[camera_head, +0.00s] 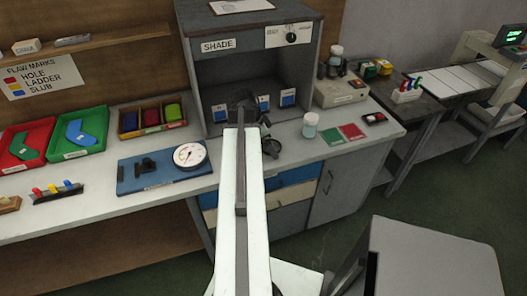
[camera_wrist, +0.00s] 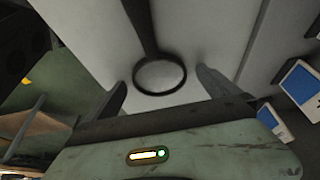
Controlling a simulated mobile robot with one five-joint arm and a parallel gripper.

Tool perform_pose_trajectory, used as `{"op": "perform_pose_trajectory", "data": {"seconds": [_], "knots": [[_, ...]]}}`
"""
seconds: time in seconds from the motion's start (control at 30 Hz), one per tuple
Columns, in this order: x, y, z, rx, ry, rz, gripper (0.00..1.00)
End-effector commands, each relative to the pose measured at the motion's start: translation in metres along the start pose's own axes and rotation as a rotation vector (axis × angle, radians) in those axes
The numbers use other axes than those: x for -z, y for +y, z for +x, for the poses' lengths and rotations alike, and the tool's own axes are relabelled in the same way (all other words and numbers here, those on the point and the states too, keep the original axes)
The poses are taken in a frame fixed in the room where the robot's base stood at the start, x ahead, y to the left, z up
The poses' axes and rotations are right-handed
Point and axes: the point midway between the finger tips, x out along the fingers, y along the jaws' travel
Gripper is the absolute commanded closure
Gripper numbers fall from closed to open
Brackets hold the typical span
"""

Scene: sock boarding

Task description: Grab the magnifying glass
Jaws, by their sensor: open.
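The magnifying glass (camera_wrist: 159,75) shows in the wrist view, a round lens in a dark rim with a dark handle running up to the top edge. It lies over a pale grey surface. My gripper (camera_wrist: 161,79) is open, with one finger left of the lens and one right of it in the picture. Neither finger visibly touches the rim, and I cannot tell the height gap. In the head view, a dark ring on the counter (camera_head: 271,147), just right of my arm's end, looks like the magnifying glass. My arm hides part of this area.
The grey shade box (camera_head: 203,75) stands behind, with blue-labelled blocks (camera_head: 287,98) inside. A dial gauge (camera_head: 190,155) on a blue board lies to the left.

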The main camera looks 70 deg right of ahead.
Motion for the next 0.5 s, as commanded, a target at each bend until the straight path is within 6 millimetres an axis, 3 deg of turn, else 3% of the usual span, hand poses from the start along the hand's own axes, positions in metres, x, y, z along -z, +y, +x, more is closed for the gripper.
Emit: {"op": "perform_pose_trajectory", "data": {"seconds": [0.03, 0.27, 0.5], "knots": [[0.0001, 0.0000, -0.0007, 0.000, 0.000, 0.000, 0.06], [-0.0003, -0.0001, -0.0010, 0.000, 0.000, -0.001, 0.69], [-0.0001, -0.0002, -0.0025, 0.000, 0.000, -0.001, 0.69]]}}
